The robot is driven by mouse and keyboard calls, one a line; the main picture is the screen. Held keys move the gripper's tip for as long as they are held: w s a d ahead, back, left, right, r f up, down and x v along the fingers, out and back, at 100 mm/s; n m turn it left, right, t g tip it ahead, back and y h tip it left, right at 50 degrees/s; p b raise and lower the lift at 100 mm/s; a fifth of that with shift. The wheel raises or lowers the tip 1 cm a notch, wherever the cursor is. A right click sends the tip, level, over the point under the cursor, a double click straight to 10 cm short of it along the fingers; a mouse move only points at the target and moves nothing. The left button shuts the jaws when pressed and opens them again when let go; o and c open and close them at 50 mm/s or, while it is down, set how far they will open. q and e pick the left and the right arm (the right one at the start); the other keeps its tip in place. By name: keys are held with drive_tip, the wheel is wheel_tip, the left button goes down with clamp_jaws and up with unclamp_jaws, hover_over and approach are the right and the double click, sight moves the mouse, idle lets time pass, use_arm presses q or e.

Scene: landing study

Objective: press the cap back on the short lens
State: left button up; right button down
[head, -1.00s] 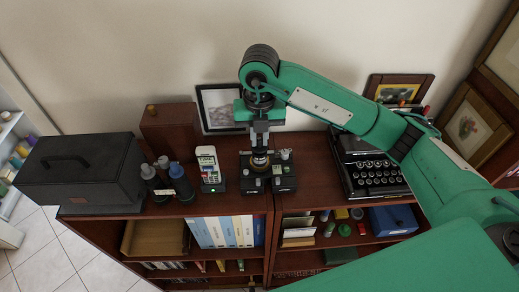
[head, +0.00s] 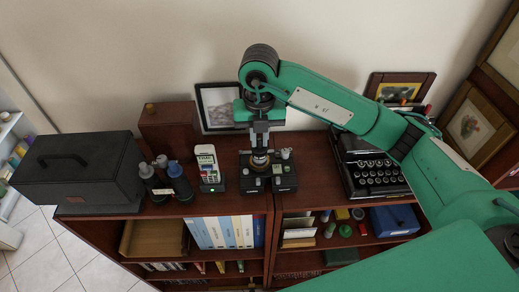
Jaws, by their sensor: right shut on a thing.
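My right gripper (head: 260,145) points straight down over a black stand (head: 284,184) on top of the dark wooden cabinet. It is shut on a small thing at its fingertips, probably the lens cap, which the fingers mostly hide. Directly below the fingertips is a short round lens (head: 260,160) with a pale, brassy ring, upright at the stand. The gripper and the lens look very close or touching; I cannot tell whether the cap is seated. My left gripper is not in view.
A handheld white device (head: 208,165) and dark bottles (head: 180,183) stand left of the stand. A black case (head: 80,168) is further left. A typewriter (head: 372,172) is on the right, under my right arm. A framed picture (head: 218,104) leans behind.

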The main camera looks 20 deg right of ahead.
drive_tip(key=shift+f+b, duration=0.45)
idle(0.9)
drive_tip(key=c, duration=1.3)
unclamp_jaws()
drive_tip(key=shift+c, duration=0.2)
drive_tip(key=shift+r, duration=0.55)
wheel_tip(320, 180, up, 13)
drive_tip(key=b, duration=0.3)
drive_tip(key=shift+f, duration=0.15)
